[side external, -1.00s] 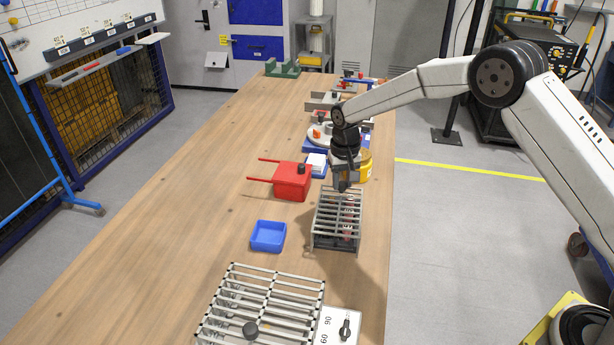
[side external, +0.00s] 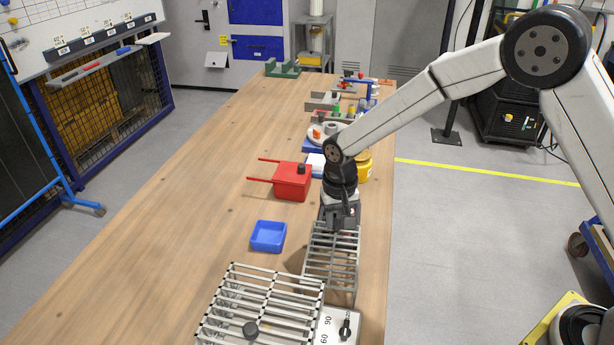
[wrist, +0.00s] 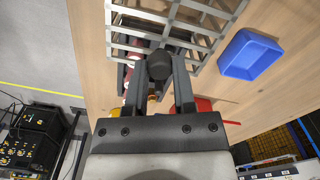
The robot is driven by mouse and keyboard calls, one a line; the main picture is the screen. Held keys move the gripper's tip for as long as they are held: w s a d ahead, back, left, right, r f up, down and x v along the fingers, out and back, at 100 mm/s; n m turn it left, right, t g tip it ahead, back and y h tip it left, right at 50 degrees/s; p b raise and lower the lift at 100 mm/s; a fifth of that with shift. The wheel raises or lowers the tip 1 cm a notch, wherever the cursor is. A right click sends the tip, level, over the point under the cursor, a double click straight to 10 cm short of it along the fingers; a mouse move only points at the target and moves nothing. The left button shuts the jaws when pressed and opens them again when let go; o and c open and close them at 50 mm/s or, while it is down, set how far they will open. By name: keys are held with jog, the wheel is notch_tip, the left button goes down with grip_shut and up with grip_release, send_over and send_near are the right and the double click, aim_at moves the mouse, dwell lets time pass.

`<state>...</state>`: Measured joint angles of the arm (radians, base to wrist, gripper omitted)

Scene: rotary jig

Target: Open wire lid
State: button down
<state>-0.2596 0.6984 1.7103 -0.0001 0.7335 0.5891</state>
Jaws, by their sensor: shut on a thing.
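My gripper (side external: 340,222) points down at the far end of the grey wire lid (side external: 330,262). In the wrist view, my gripper (wrist: 160,88) is shut on a black knob (wrist: 160,65) between its fingers. The lid's grid (wrist: 215,32) stretches from the knob toward the top of that picture. Red and white items (wrist: 133,58) show by the left finger. In the side view my gripper hides the knob and the rack's far end. I cannot tell the lid's exact tilt.
A second wire rack (side external: 265,295) with a black knob stands close in front, beside a dial panel (side external: 340,325). A blue tray (side external: 268,237) and a red box with handles (side external: 292,182) are to the left. The table's left part is clear.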

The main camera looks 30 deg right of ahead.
jog(key=shift+r, duration=0.1)
jog(key=shift+c, duration=2.2)
grip_release()
jog(key=shift+r, duration=3.9)
jog(key=shift+s, duration=0.1)
jog(key=s+d+f+n+t, duration=0.1)
jog(key=s+d+n, duration=0.1)
jog(key=s+d, duration=0.4)
jog(key=s+d+n+t, duration=0.1)
jog(key=s+d, duration=0.5)
jog(key=s, duration=0.5)
jog(key=shift+s+f+n+t, duration=0.3)
jog(key=shift+s+f+n, duration=0.1)
jog(key=shift+d, duration=0.1)
